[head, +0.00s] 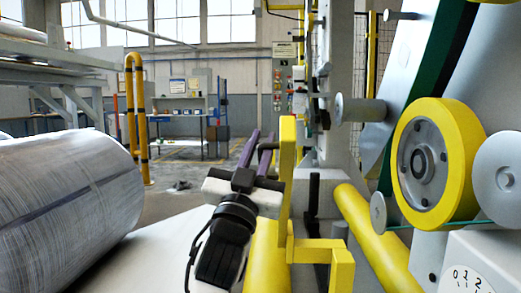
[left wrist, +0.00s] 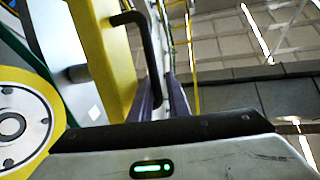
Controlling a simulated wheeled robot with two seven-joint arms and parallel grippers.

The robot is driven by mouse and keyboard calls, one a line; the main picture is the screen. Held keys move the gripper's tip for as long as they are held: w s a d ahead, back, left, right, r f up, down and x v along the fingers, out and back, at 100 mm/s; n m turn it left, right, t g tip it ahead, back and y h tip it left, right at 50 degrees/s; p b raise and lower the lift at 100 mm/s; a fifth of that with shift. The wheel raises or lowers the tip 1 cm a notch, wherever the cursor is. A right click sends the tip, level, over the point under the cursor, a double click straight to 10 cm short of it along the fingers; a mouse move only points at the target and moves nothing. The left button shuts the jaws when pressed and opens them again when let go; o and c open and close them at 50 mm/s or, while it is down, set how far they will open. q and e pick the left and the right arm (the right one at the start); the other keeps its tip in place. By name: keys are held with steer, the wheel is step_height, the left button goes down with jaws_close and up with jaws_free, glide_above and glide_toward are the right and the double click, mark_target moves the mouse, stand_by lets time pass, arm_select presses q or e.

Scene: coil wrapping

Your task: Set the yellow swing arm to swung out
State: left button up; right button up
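The yellow swing arm (head: 287,165) stands as an upright yellow bar right of my left gripper in the head view. A stepped yellow part (head: 320,252) is at its foot. In the left wrist view, a yellow plate (left wrist: 103,45), seemingly the swing arm, carries a bent black handle (left wrist: 146,42). My left gripper (head: 256,143) has two purple fingers, apart, pointing away from me beside the bar. In the left wrist view the handle's lower end shows near the fingertips (left wrist: 164,88); I cannot tell whether they touch. My right gripper is not in view.
A large wrapped coil (head: 65,200) lies at the left. A yellow-rimmed wheel (head: 437,165) and a dial panel (head: 470,268) are at the right. A yellow roller (head: 375,235) runs beside the swing arm. Open floor lies behind, with a yellow rail (head: 138,115).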

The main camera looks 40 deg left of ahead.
arm_select(q)
steer(key=shift+t, duration=0.6)
steer(key=s+r, duration=0.1)
steer(key=s+d+r, duration=0.1)
steer(key=r, duration=0.1)
steer(key=shift+s+d+r, duration=0.15)
steer(key=shift+d+r, duration=0.05)
steer(key=shift+r, duration=0.05)
steer(key=shift+w+a+f+g, duration=0.25)
steer(key=shift+w+f, duration=0.2)
steer(key=shift+f, duration=0.2)
steer(key=shift+w+a+f+g, duration=0.25)
steer(key=shift+w+f, duration=0.2)
steer(key=shift+f, duration=0.15)
steer(key=shift+s+d+r, duration=0.15)
steer(key=shift+s+d, duration=0.05)
steer(key=shift+s, duration=0.05)
steer(key=shift+s+f, duration=0.1)
steer(key=shift+f, duration=0.15)
steer(key=b+v, duration=0.5)
steer(key=v, duration=0.7)
steer(key=shift+a+y, duration=0.15)
steer(key=shift+y, duration=0.15)
steer(key=shift+s, duration=0.1)
